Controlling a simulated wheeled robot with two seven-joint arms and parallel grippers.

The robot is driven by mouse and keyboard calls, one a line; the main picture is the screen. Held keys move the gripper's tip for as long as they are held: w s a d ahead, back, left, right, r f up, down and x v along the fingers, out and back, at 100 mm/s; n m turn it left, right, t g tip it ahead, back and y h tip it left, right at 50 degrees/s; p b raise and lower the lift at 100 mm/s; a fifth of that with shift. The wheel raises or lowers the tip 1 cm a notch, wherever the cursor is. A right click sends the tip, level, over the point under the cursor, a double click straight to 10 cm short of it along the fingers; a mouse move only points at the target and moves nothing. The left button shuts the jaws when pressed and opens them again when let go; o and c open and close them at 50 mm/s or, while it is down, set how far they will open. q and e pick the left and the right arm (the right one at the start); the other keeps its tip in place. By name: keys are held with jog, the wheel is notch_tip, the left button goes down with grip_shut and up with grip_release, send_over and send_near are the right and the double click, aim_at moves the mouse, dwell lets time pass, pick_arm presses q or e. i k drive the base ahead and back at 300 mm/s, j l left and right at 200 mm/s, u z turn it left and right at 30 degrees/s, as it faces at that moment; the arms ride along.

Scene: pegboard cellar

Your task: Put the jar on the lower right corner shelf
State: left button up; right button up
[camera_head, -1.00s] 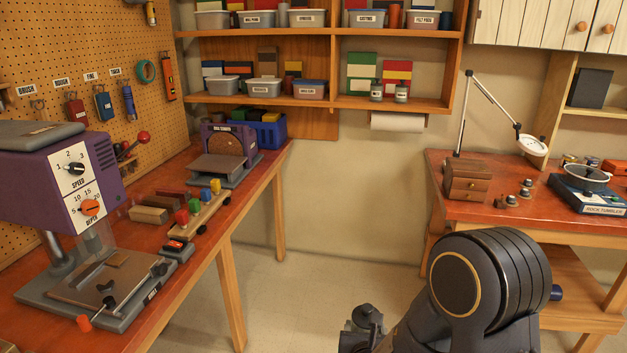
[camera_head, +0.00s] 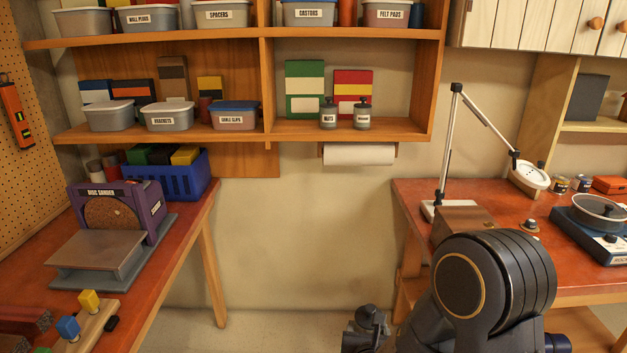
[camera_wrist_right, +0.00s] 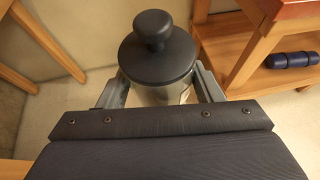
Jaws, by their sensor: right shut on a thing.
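The jar (camera_wrist_right: 156,58) has a dark round lid with a knob and a pale clear body. In the right wrist view my right gripper (camera_wrist_right: 160,88) is shut on it, one finger on each side. In the head view only the dark lid (camera_head: 367,315) and part of the right gripper (camera_head: 364,338) show at the bottom edge, below the shelves. The lower right shelf (camera_head: 300,130) of the wall unit holds two similar lidded jars (camera_head: 328,115) and coloured boxes at the back. My left gripper is not in view.
A paper roll (camera_head: 358,154) hangs under the shelf. Right of the two jars, the shelf has bare room up to the side panel (camera_head: 426,85). A lamp (camera_head: 455,150) stands on the right bench. The left bench holds a disc sander (camera_head: 118,210).

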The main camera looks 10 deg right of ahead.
aim_at(391, 128)
jog(key=i+z, duration=0.2)
jog(key=i, duration=0.25)
jog(key=i+j+z, duration=0.2)
jog(key=i, duration=0.2)
jog(key=i+j+z, duration=0.15)
jog(key=i, duration=0.25)
jog(key=i+j+z, duration=0.2)
jog(key=i, duration=0.2)
